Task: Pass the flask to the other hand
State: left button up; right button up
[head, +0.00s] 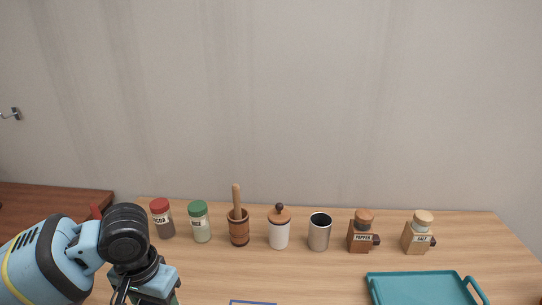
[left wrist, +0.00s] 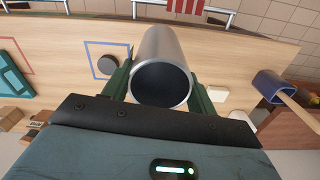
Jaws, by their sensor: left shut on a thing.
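The flask (left wrist: 168,50) is a silvery metal cylinder with a dark round end, seen in the left wrist view. My left gripper (left wrist: 160,75) is shut on it, with one green finger on each side of its body. In the head view my left gripper (head: 158,284) is at the bottom left, above the counter's near left part. Its fingertips and the flask are hidden or below the frame there. My right gripper is in neither view.
Along the back of the wooden counter (head: 470,225) stand jars, a mortar (head: 239,232), a steel cup (head: 319,232) and pepper (head: 360,239) and salt (head: 415,241) mills. A teal tray (head: 420,273) lies front right. A blue outline (head: 252,302) marks the front middle.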

pick_arm(q)
jog(key=shift+w+d+r+n, duration=0.15)
jog(key=shift+r+n, duration=0.1)
jog(key=shift+n, duration=0.35)
jog(key=shift+w+d+r+n, duration=0.15)
jog(key=shift+r+n, duration=0.1)
jog(key=shift+n, duration=0.35)
